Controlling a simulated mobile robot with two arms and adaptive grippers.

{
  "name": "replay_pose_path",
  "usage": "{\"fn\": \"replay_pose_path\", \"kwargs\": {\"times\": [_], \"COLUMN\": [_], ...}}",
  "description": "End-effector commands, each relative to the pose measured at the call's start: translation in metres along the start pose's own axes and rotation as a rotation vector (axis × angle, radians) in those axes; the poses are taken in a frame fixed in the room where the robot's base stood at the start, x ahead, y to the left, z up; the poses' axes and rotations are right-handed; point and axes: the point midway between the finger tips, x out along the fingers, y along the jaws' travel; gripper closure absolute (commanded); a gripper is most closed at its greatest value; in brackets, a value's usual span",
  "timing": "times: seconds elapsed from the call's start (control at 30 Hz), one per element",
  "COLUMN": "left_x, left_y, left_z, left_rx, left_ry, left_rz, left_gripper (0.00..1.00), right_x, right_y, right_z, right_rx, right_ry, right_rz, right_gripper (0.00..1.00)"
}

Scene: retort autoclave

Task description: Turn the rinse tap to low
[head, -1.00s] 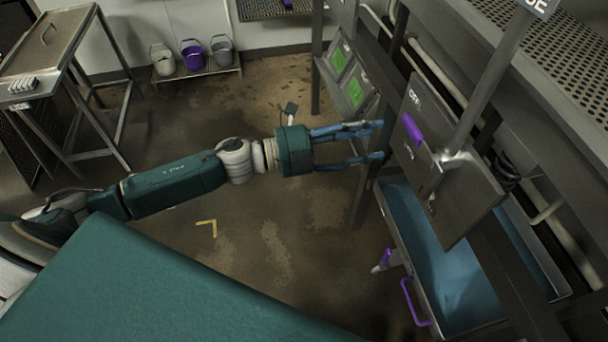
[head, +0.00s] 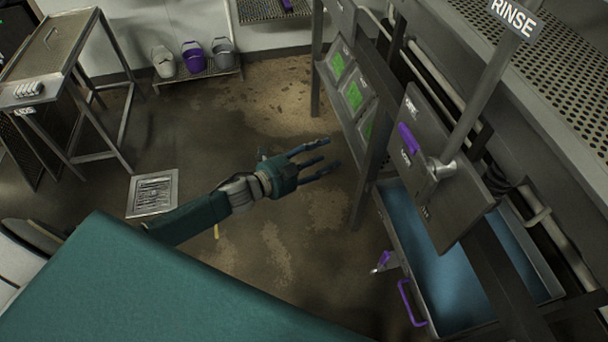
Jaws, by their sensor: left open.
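The rinse tap's purple lever (head: 409,138) is on a grey metal plate (head: 432,195) at the right, under the RINSE sign (head: 514,16). The lever points up and to the left from a metal hub (head: 441,168). The plate carries small position labels, too small to read with certainty. My left gripper (head: 326,160) is open and empty, to the left of the plate and apart from the lever, with its blue fingers pointing right. My right gripper does not show.
A blue-lined trough (head: 433,262) with a purple handle (head: 412,303) sits below the plate. Panels with green screens (head: 353,95) stand behind. Several buckets (head: 193,56) sit on a low rack, and a metal table (head: 50,50) is at far left.

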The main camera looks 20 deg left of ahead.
Motion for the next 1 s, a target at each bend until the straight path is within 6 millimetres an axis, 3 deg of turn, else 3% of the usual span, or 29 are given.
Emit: {"fn": "replay_pose_path", "kwargs": {"times": [0.2, 0.5, 1.0], "left_x": [-0.007, -0.020, -0.024], "left_y": [0.029, 0.064, 0.074], "left_z": [0.030, 0.060, 0.067], "left_rx": [-0.097, -0.201, -0.227], "left_ry": [-0.094, -0.195, -0.221], "left_rz": [0.027, 0.057, 0.065], "left_gripper": [0.52, 0.52, 0.52], "right_x": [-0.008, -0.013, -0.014], "right_y": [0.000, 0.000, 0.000], "right_z": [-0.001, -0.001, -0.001], "right_rx": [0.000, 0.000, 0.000], "right_ry": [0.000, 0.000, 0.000], "right_rz": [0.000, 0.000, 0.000], "right_gripper": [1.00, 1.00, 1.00]}}
